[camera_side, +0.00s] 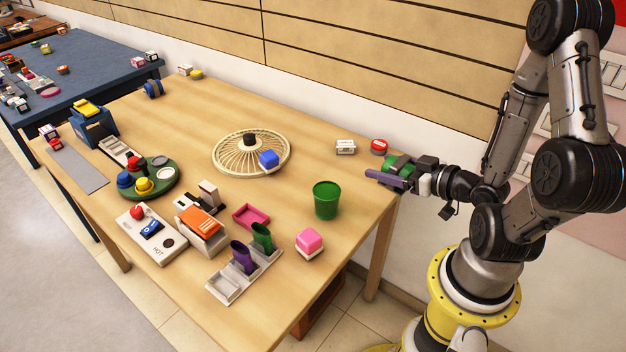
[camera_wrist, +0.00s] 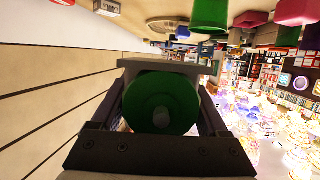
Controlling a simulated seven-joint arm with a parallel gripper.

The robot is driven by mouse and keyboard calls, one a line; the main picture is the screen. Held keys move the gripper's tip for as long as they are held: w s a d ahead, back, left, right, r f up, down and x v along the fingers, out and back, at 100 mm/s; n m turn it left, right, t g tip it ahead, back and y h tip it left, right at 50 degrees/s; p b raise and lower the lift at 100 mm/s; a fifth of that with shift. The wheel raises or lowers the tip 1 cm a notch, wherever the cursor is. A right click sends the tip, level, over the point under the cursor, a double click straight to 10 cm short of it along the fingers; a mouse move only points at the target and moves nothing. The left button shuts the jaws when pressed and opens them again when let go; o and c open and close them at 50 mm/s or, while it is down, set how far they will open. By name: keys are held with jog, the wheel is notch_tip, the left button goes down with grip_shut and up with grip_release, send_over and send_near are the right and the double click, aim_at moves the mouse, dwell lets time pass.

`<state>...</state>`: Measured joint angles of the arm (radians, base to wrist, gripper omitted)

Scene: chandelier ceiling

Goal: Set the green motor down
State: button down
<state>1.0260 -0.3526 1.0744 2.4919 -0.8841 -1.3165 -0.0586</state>
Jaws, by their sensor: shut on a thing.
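The green motor (camera_side: 398,162) is between the fingers of my gripper (camera_side: 388,174), at the right end of the wooden table beside the wall. In the wrist view the motor (camera_wrist: 160,103) shows as a round green end with a small grey shaft at its centre. My gripper (camera_wrist: 158,110) is shut on it, with a dark finger on each side. In the side view the fingers cover part of the motor. I cannot tell whether the motor touches the table.
A red round item (camera_side: 378,147) and a small white box (camera_side: 345,147) sit just left of my gripper. A green cup (camera_side: 326,200) and a pink block (camera_side: 309,242) stand nearer the front. A round wire-like disc (camera_side: 228,153) lies mid-table. Bare wood lies between cup and gripper.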

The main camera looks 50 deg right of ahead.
jog(key=w+a+f+n+y, duration=0.3)
jog(key=w+a+f+y, duration=0.1)
jog(key=w+a, duration=1)
jog(key=w+d+r+m+h, duration=0.2)
jog(key=w+r+m+h, duration=0.25)
jog(key=w+r, duration=0.35)
jog(key=s+d+m+g+h, duration=0.15)
jog(key=s+h, duration=0.25)
jog(key=s, duration=0.4)
jog(key=shift+t+y, duration=0.25)
jog(key=w+f, duration=0.3)
jog(key=w, duration=0.1)
jog(key=w+f, duration=0.3)
jog(key=w, duration=0.2)
jog(key=w+d+f, duration=0.1)
jog(key=w+f, duration=0.3)
jog(key=shift+w+f, duration=0.1)
jog(key=shift+w, duration=0.1)
jog(key=shift+w+f, duration=0.2)
jog(key=shift+f, duration=1.55)
